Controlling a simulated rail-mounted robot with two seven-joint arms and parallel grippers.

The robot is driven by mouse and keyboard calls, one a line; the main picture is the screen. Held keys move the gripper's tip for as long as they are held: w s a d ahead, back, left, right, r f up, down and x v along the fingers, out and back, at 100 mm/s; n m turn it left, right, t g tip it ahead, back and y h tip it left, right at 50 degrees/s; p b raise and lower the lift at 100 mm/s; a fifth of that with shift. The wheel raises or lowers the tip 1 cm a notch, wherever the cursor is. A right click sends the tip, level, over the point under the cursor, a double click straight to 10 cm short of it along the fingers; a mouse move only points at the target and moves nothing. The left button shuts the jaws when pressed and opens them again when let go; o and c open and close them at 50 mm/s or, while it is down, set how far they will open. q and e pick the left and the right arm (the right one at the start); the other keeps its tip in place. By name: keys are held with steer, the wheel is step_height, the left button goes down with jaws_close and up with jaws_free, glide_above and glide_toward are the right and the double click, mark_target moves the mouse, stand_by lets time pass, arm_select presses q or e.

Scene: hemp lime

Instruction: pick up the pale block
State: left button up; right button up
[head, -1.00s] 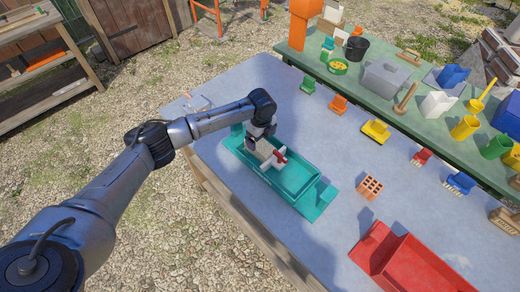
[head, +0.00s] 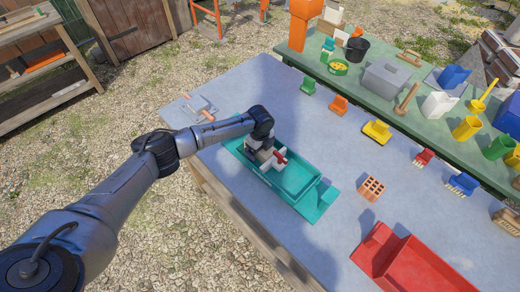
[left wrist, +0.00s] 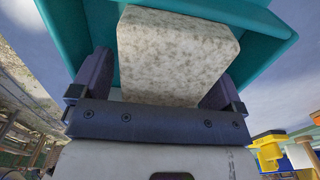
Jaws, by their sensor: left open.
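The pale block (left wrist: 175,55) is speckled cream and fills the top middle of the left wrist view. It lies between the two dark fingers of my left gripper (left wrist: 162,80), which is open around it. A gap shows at the left finger; contact at the right finger is hard to tell. In the head view my left gripper (head: 256,148) is over the left end of a teal tray (head: 312,200). The block is mostly hidden there by the gripper and arm. My right gripper is not in view.
A small red item (head: 280,157) shows beside the gripper. A perforated orange brick (head: 371,188) and a red tray (head: 415,265) stand to the right. Small coloured toy-like pieces, including a yellow one (head: 377,131), line the table's far side. The grey tabletop (head: 335,150) has clear room between.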

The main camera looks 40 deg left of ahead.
arm_select(q)
steer(key=shift+c, duration=0.2)
steer(key=c, duration=1)
steer(key=shift+r, duration=0.15)
